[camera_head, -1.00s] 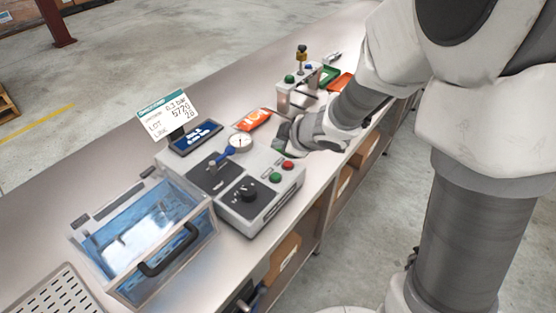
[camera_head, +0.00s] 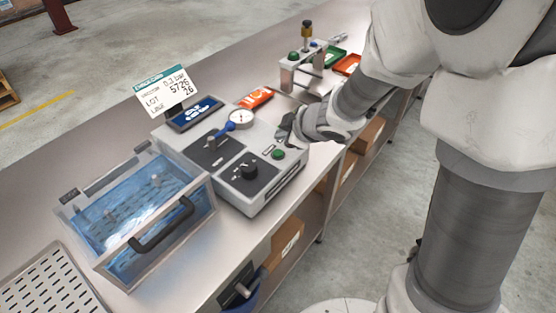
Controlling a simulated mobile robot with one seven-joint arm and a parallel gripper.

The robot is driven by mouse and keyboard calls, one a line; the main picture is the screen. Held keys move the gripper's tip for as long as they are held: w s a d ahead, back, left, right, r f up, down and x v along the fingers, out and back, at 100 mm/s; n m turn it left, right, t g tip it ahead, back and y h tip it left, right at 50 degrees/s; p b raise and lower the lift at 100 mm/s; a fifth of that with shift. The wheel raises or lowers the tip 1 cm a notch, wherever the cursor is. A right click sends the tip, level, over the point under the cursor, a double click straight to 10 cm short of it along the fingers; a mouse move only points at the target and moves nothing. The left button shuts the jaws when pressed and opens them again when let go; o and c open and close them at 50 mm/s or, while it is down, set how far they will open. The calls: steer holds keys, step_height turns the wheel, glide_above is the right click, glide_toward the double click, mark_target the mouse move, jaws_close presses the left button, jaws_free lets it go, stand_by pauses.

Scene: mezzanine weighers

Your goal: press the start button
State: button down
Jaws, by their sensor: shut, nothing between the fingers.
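The grey control box (camera_head: 240,200) stands on the bench, with a green button (camera_head: 278,154) on its top at the right side. The red button that showed beside the green one earlier is hidden now, behind my gripper. My gripper (camera_head: 284,131) is shut and empty, over the right end of the box, just above and right of the green button in the picture. I cannot tell whether its tips touch the box. The box also bears a black knob (camera_head: 249,170), a blue lever (camera_head: 222,131) and a round gauge (camera_head: 242,118).
A clear-walled chamber (camera_head: 140,215) with a black handle stands left of the box. A sign (camera_head: 167,88) and a display (camera_head: 194,113) stand behind it. An orange packet (camera_head: 256,98) lies behind. A second fixture (camera_head: 297,78) with its own green button stands farther along the bench.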

mark_target(282, 155)
steer(key=shift+f+b, duration=0.9)
steer(key=shift+f, duration=0.6)
steer(key=shift+f, duration=0.1)
stand_by(0.7)
steer(key=shift+f, duration=0.3)
steer(key=shift+f+b, duration=0.5)
steer(key=shift+b, duration=0.15)
stand_by(0.4)
steer(key=shift+r, duration=0.15)
steer(key=shift+r+p, duration=0.75)
steer(key=shift+p, duration=0.2)
step_height(282, 155, up, 5)
steer(key=p, duration=0.5)
steer(key=shift+r, duration=0.1)
